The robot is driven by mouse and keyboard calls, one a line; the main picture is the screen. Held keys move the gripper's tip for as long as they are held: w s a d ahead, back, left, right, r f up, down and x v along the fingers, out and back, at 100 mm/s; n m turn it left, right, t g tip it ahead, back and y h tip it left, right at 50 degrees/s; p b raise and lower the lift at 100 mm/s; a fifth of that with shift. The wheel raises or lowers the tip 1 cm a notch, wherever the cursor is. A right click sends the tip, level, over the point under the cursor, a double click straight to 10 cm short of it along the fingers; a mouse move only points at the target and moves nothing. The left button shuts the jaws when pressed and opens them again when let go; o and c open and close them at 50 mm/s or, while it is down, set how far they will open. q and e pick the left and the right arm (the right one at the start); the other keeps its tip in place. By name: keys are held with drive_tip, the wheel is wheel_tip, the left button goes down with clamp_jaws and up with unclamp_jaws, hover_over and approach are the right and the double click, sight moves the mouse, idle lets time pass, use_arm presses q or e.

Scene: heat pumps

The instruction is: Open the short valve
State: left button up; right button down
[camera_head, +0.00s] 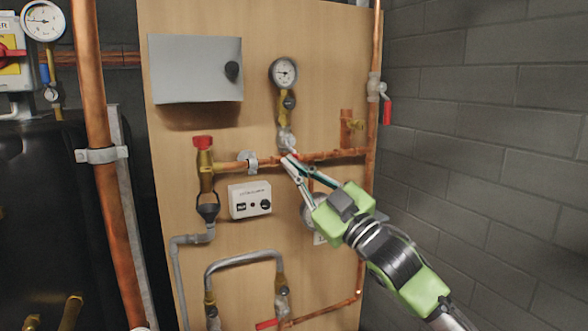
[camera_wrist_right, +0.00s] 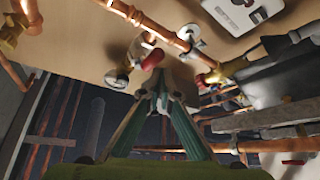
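A small valve with a short red handle (camera_head: 292,156) sits on the horizontal copper pipe, below the round gauge. The red handle also shows in the right wrist view (camera_wrist_right: 152,59), just past my fingertips. My right gripper (camera_head: 287,163) reaches up from the lower right, its fingertips close to this handle. In the right wrist view the fingers (camera_wrist_right: 160,84) run together at the tips and look shut, with nothing clearly between them. I cannot tell whether they touch the handle. My left gripper is not in view.
A red-capped brass valve (camera_head: 203,155) is to the left on the same pipe. A longer red lever (camera_head: 387,110) hangs at the panel's right edge. The gauge (camera_head: 284,73), grey box (camera_head: 196,70) and white control box (camera_head: 249,199) stick out from the panel. A brick wall (camera_head: 490,130) stands at right.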

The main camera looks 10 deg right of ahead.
wheel_tip(320, 180, up, 10)
drive_tip(key=shift+f, duration=0.15)
drive_tip(key=shift+w+d, duration=0.1)
drive_tip(key=shift+f, duration=0.1)
